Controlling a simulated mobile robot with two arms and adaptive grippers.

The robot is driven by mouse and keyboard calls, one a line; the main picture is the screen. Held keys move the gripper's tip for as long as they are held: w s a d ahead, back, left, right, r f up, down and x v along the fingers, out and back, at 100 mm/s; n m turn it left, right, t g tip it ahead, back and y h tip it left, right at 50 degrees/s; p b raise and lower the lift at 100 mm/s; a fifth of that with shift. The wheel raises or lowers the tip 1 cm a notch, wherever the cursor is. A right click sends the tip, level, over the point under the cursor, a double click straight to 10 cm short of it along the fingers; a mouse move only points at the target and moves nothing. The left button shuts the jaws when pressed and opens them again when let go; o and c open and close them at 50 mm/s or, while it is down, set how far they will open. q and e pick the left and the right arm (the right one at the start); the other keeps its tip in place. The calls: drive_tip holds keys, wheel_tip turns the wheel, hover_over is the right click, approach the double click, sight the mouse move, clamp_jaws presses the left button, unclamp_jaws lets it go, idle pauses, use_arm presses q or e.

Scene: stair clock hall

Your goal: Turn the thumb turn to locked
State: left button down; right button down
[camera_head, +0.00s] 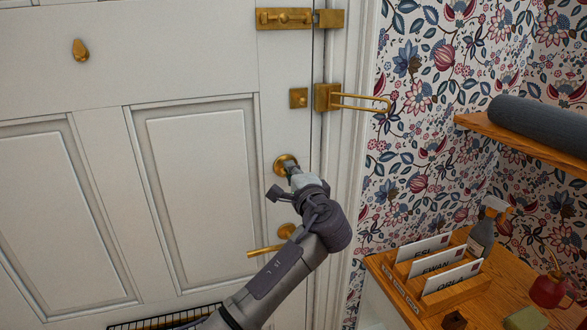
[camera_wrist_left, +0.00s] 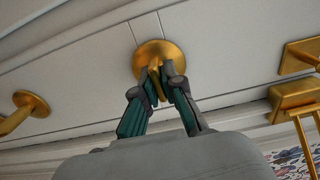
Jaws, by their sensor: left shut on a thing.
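The brass thumb turn is on the white door (camera_head: 190,70), near its right edge. Its round plate (camera_head: 284,163) shows in the head view above the lever handle. In the left wrist view the plate (camera_wrist_left: 150,56) is at the centre, with the turn's brass tab (camera_wrist_left: 156,84) standing out from it. My left gripper (camera_head: 292,174) is shut on the tab, one finger on each side. It also shows in the left wrist view (camera_wrist_left: 159,76). The fingers hide part of the tab, so its exact angle is hard to tell. My right gripper is not in view.
A brass lever handle (camera_head: 268,250) sits below, partly behind my arm. A swing-bar guard (camera_head: 360,101) and a slide bolt (camera_head: 285,18) are above. Right of the door, a wooden table (camera_head: 395,290) holds a letter rack, bottles and a sponge, under a shelf (camera_head: 520,140) with a grey roll.

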use_arm(q)
drive_tip(key=shift+r, duration=0.1)
idle(0.3)
drive_tip(key=c, duration=1.3)
unclamp_jaws()
drive_tip(key=shift+d, duration=0.15)
drive_tip(key=shift+o, duration=0.2)
drive_tip(key=shift+s, duration=0.1)
drive_tip(key=v, duration=1.2)
